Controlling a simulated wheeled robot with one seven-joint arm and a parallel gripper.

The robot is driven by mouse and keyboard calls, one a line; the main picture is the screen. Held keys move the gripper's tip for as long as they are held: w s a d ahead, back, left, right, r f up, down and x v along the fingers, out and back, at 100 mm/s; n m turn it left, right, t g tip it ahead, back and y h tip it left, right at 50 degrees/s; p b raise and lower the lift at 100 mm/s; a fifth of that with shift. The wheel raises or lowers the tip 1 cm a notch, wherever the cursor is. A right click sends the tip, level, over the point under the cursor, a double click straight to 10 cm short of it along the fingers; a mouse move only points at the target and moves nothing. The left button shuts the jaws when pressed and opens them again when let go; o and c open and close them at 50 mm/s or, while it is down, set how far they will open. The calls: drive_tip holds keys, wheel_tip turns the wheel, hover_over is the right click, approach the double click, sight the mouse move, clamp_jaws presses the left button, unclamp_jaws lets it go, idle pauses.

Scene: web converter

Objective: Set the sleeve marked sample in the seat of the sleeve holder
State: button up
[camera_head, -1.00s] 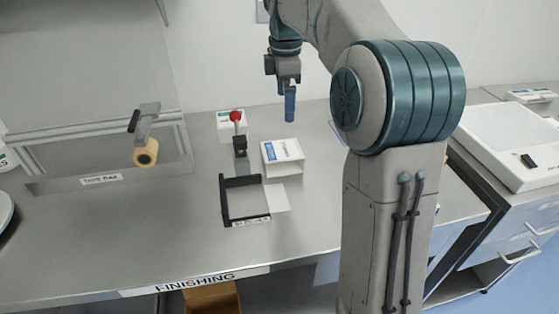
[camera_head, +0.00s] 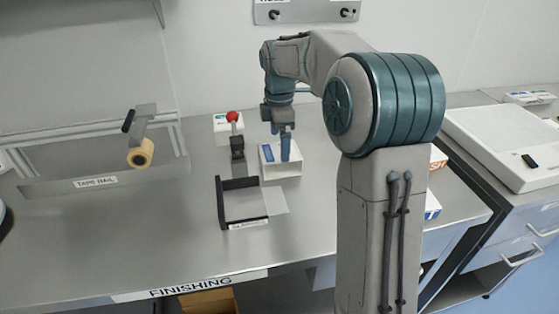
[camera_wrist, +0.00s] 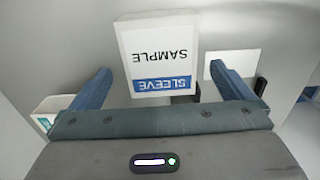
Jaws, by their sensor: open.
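The sleeve marked sample (camera_wrist: 158,45) is a white block with a blue band, its lettering upside down in the wrist view. It shows between the two blue fingers, ahead of their tips. In the head view the sleeve (camera_head: 283,171) sits on the steel bench. My gripper (camera_head: 286,157) is open and empty, pointing down just over it, partly hiding its top. What appears to be the sleeve holder (camera_head: 223,202), a frame with black walls and a light floor, stands in front and to the left. Its label is too small to read.
A tape roll (camera_head: 140,155) on a stand is farther left. A pale sheet (camera_head: 273,200) lies beside the holder. The front left bench is clear.

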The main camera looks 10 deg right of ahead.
wheel_tip(320, 180, down, 2)
drive_tip(key=shift+f, duration=0.1)
drive_tip(key=c, duration=1)
drive_tip(key=shift+o, duration=0.2)
